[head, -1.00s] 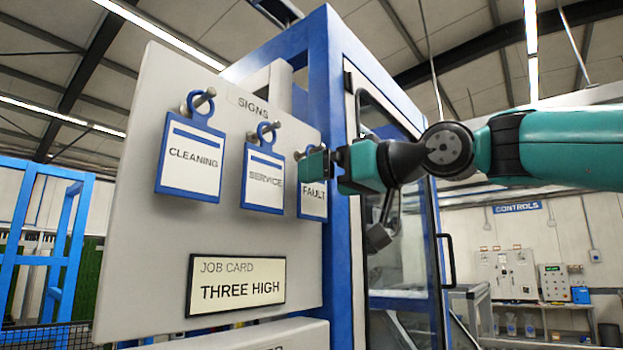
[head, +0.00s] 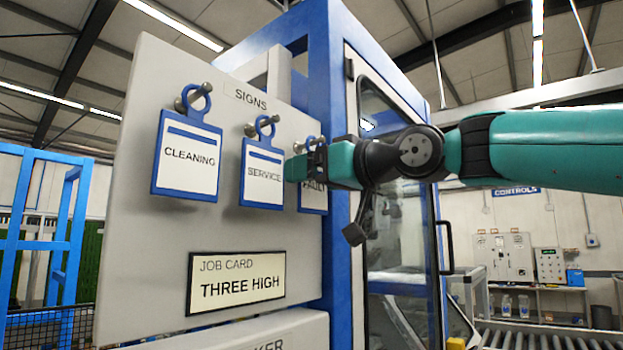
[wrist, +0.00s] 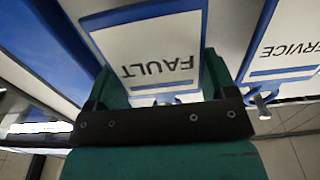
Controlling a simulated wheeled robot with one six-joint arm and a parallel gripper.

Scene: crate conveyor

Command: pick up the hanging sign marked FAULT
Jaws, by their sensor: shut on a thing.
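The FAULT sign (head: 313,200) is a white card with a blue border and a blue loop on top. It is at the right end of a row of signs on the grey board, partly hidden behind my gripper (head: 304,165). My gripper is shut on the sign near its top. In the wrist view the FAULT sign (wrist: 155,50) appears upside down, between the teal fingers of my gripper (wrist: 165,92).
The SERVICE sign (head: 262,178) hangs close to the left of my gripper, with the CLEANING sign (head: 187,160) beyond it. A JOB CARD plate (head: 237,281) reading THREE HIGH is below. A blue-framed cabinet with a glazed door (head: 395,250) stands right of the board (head: 150,255).

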